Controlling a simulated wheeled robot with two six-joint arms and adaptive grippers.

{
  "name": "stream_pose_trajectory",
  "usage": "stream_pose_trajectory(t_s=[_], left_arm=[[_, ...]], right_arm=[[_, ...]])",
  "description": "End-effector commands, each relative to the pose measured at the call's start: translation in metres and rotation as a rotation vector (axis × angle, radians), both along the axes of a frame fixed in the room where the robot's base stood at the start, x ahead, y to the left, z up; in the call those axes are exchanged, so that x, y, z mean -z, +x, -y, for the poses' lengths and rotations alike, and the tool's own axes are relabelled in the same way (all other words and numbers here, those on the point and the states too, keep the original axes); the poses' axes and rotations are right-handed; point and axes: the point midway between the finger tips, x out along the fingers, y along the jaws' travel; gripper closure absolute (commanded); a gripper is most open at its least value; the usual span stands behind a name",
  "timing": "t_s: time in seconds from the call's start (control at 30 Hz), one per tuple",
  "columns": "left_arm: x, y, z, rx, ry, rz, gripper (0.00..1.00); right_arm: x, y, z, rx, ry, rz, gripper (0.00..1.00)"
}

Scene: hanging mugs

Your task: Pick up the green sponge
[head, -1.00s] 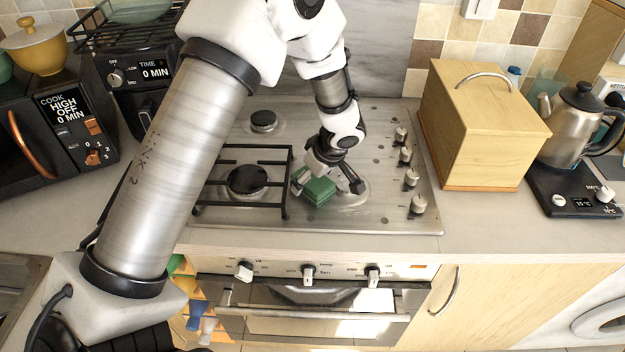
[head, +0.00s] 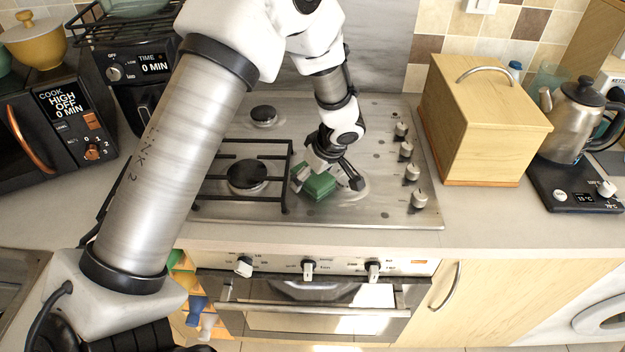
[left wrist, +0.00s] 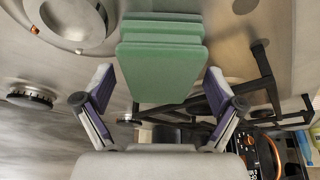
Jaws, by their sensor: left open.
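The green sponge (head: 319,187) lies on the steel hob, to the right of the black pan grate. It also shows in the left wrist view (left wrist: 160,72), where it looks like a stack of green layers beyond and between the fingers. My left gripper (head: 328,184) is open, pointing down over the sponge, with one finger to its left and one to its right. In the left wrist view my left gripper (left wrist: 160,108) has its fingers spread wider than the sponge. I cannot tell whether either finger touches it. My right gripper is not in view.
The black grate (head: 285,180) stands close to the left of the sponge. Hob knobs (head: 411,173) line the right edge of the hob. A wooden bread box (head: 485,120) and a kettle (head: 572,120) stand further right. The counter front is clear.

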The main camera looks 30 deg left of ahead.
Motion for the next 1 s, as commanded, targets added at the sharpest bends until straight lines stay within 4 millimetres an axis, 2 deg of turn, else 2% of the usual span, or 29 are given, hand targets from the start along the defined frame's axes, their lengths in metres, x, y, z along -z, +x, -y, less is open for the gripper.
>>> stream_pose_trajectory(t_s=[0.6,0.63,0.77,0.8,0.93,0.97,1.0], left_arm=[[0.002,-0.0001,0.0,-0.001,0.0,0.0,0.06],[0.002,-0.0001,0.0,-0.001,0.0,0.0,0.1],[0.002,-0.0001,0.0001,-0.001,0.0,0.0,0.56],[0.002,-0.0001,0.0001,-0.001,0.0,0.0,0.59],[0.0021,-0.0002,0.0001,-0.001,-0.001,0.0,0.6],[0.0021,-0.0002,0.0001,-0.001,0.0,0.0,0.64],[0.0021,-0.0002,0.0001,-0.001,-0.001,0.0,0.64]], right_arm=[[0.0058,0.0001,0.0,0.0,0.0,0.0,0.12],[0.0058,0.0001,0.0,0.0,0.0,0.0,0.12],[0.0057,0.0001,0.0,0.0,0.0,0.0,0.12],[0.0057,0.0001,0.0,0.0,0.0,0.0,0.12],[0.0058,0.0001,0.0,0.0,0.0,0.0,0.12],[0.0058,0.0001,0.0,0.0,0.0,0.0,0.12],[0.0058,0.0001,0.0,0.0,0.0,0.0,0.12]])
